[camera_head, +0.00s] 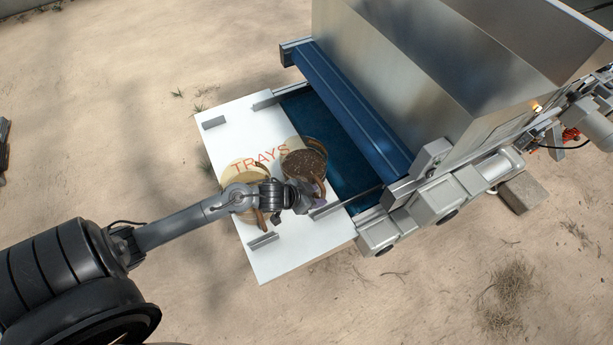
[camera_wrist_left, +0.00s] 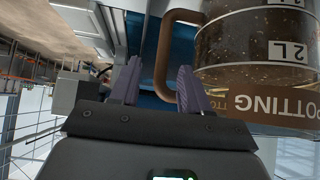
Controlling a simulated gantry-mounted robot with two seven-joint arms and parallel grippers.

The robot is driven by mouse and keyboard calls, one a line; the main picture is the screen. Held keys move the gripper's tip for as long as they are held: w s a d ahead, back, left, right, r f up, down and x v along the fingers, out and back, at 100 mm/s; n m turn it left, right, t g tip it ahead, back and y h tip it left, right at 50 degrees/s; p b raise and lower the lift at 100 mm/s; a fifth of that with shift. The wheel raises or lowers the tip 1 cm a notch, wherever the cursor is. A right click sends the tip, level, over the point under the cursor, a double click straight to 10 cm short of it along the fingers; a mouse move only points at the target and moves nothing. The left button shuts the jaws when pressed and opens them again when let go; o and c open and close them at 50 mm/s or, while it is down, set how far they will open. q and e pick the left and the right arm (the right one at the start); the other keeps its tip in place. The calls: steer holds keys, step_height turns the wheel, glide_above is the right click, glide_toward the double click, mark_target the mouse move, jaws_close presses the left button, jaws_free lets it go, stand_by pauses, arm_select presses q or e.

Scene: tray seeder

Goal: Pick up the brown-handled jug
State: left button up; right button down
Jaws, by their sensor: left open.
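The brown-handled jug (camera_head: 304,163) stands on the white board, full of dark, speckled soil. In the left wrist view the clear jug (camera_wrist_left: 245,48) is marked 2 L and has a brown band reading POTTING. Its brown handle (camera_wrist_left: 163,62) lies between the two fingers of my left gripper (camera_wrist_left: 158,68), which are open. In the head view my left gripper (camera_head: 308,196) is at the jug's handle side. Whether a finger touches the handle cannot be told. My right gripper is not in view.
A second, pale container (camera_head: 232,172) stands left of the jug, partly hidden under my left arm. The white board (camera_head: 285,262) reads TRAYS and has small grey brackets. A blue belt (camera_head: 338,165) and a large metal machine (camera_head: 425,60) adjoin it at right. Sandy ground surrounds them.

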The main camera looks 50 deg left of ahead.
mark_target(323, 195)
arm_select(q)
steer(key=shift+x, duration=2.55)
steer(key=shift+a+f, duration=0.1)
steer(key=shift+a, duration=0.05)
jaws_close()
